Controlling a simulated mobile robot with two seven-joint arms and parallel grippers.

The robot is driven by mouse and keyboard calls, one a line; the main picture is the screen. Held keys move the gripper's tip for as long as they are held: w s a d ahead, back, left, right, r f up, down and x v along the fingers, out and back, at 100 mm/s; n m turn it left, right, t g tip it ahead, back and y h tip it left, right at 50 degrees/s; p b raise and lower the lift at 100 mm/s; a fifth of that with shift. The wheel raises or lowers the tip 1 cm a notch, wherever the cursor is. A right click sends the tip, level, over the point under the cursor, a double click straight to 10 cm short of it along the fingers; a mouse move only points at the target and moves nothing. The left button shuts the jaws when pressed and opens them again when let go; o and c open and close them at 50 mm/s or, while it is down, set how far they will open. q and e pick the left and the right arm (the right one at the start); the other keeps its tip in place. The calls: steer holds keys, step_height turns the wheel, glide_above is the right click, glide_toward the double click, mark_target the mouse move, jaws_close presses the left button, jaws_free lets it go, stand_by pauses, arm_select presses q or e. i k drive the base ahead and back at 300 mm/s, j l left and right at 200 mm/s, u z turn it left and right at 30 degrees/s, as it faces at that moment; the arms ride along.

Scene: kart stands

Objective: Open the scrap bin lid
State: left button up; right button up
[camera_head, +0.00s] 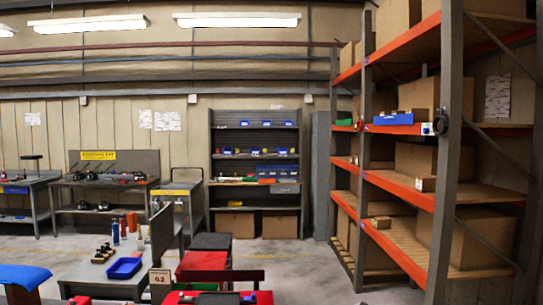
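I cannot make out a scrap bin or its lid for certain in the head view. Neither of my grippers can be seen in this view.
A grey bench (98,271) carries a blue tray (124,268) and bottles. Red-topped stands (203,262) are at the bottom centre. Orange shelving (403,190) with boxes fills the right. Workbenches (103,183) and a dark rack (256,198) line the back wall. Open floor (285,262) lies between.

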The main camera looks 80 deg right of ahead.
mark_target(192, 260)
steer(key=z, duration=0.4)
steer(key=l+z, duration=0.1)
steer(key=z, duration=0.3)
steer(key=l+z, duration=0.1)
steer(key=z, duration=0.75)
steer(key=i+l+z, duration=0.45)
steer(key=l, duration=0.3)
steer(key=i+l+z, duration=0.45)
steer(key=l, duration=0.3)
steer(key=i+l+z, duration=0.45)
steer(key=i+u, duration=0.15)
steer(key=i, duration=0.35)
steer(key=i+l+u, duration=0.15)
steer(key=i, duration=0.4)
steer(key=i+l+u, duration=0.1)
steer(key=i, duration=0.4)
steer(key=i+u, duration=0.2)
steer(key=i, duration=0.65)
steer(key=i+l+u, duration=0.2)
steer(key=i, duration=0.6)
steer(key=i+z, duration=0.1)
steer(key=i, duration=0.75)
steer(key=i+j+z, duration=0.1)
steer(key=i, duration=2.4)
steer(key=i+l+u, duration=0.1)
steer(key=i+u, duration=0.2)
steer(key=i, duration=1.15)
